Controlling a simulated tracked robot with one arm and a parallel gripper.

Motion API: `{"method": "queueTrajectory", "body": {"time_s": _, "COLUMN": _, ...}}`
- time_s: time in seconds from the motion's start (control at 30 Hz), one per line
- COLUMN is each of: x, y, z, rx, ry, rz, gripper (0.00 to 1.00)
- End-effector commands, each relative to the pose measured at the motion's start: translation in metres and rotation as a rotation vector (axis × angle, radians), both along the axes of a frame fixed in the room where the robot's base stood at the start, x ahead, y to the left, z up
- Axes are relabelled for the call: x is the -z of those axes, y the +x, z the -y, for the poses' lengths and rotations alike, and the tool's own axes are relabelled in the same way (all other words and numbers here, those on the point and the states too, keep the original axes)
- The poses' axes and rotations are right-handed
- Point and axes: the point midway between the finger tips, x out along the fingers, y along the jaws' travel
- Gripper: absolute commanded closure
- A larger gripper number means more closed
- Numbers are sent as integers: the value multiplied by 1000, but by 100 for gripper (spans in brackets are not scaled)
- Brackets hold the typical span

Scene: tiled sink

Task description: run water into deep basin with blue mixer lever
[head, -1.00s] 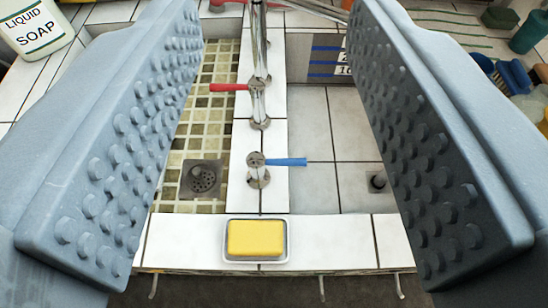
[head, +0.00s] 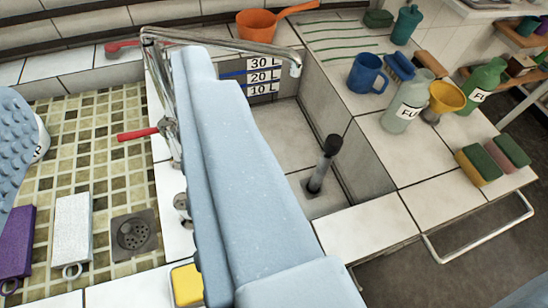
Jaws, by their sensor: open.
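The deep basin (head: 285,135) has grey tiled walls and a scale marked 10 L, 20 L and 30 L. A grey post with a black knob (head: 322,165) stands over a square drain plate on its floor. The metal spout (head: 295,68) reaches over this basin; I see no water. The blue lever is hidden, apparently behind my right finger; a metal valve part (head: 181,205) shows beside that finger. A red lever (head: 138,134) sticks out left of the tap. My gripper (head: 105,100) is open and empty, its right finger across the divider and deep basin.
The shallow mosaic basin at left has a drain (head: 134,234), a purple block (head: 17,236) and a white block (head: 72,230). A yellow soap (head: 187,284) sits at the front. A blue mug (head: 368,73), bottles and sponges (head: 478,165) stand on the right counter.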

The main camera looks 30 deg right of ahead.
Motion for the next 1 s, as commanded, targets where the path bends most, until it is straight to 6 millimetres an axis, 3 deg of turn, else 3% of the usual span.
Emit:
{"method": "queueTrajectory", "body": {"time_s": 0.13, "x": 0, "y": 0, "z": 0, "rx": 0, "ry": 0, "rz": 0, "gripper": 59}}
{"method": "queueTrajectory", "body": {"time_s": 0.17, "x": 0, "y": 0, "z": 0, "rx": 0, "ry": 0, "rz": 0, "gripper": 66}}
{"method": "queueTrajectory", "body": {"time_s": 0.23, "x": 0, "y": 2, "z": 0, "rx": -2, "ry": -10, "rz": -7, "gripper": 66}}
{"method": "queueTrajectory", "body": {"time_s": 0.37, "x": 6, "y": 19, "z": 1, "rx": -28, "ry": -92, "rz": -71, "gripper": 66}}
{"method": "queueTrajectory", "body": {"time_s": 0.7, "x": 74, "y": 89, "z": 8, "rx": -306, "ry": -583, "rz": -461, "gripper": 66}}
{"method": "queueTrajectory", "body": {"time_s": 1.0, "x": 142, "y": 115, "z": 18, "rx": -745, "ry": -948, "rz": -757, "gripper": 66}}
